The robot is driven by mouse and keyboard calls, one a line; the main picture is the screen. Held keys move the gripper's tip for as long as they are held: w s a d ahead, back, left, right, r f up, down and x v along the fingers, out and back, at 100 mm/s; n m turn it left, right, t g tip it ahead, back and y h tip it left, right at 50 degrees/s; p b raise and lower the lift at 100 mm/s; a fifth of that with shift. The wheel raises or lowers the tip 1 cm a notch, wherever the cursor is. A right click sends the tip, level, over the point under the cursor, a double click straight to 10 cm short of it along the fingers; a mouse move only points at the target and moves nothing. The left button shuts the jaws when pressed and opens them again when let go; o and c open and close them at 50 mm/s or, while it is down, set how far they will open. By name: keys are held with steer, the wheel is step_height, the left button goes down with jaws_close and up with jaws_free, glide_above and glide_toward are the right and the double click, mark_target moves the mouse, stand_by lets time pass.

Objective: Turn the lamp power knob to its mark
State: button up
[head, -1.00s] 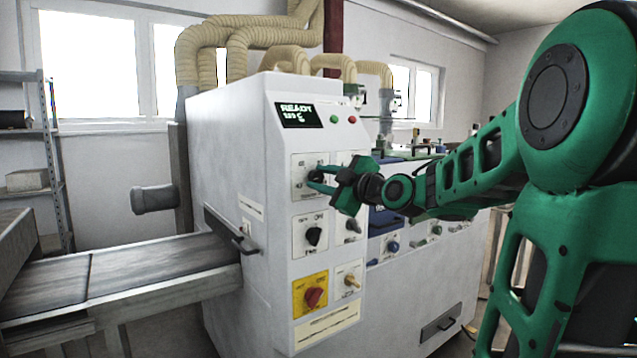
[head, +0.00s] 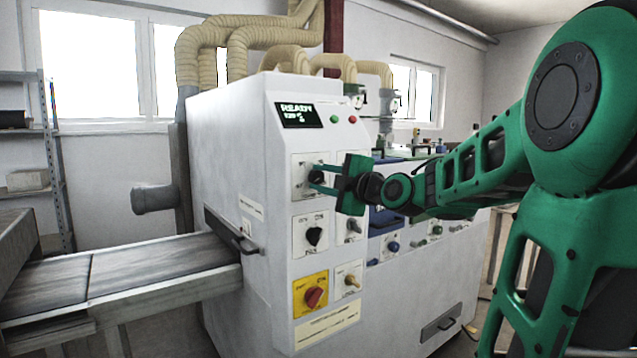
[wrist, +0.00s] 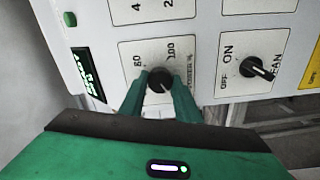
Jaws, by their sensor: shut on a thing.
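The knob's pointer and the exact mark cannot be made out.
Close by on the white machine (head: 235,130) are a black ON/OFF/FAN knob (head: 314,236), a red knob (head: 314,297) on a yellow plate, and a READY display (head: 299,115). A conveyor (head: 150,265) runs out to the left.

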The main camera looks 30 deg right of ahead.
steer(key=shift+a+f, duration=0.2)
steer(key=shift+f, duration=0.05)
steer(key=o, duration=0.9)
steer(key=shift+o, duration=0.7)
steer(key=shift+r, duration=0.1)
steer(key=shift+d, duration=0.1)
steer(key=s, duration=1)
steer(key=shift+s+d, duration=0.2)
steer(key=shift+s, duration=0.05)
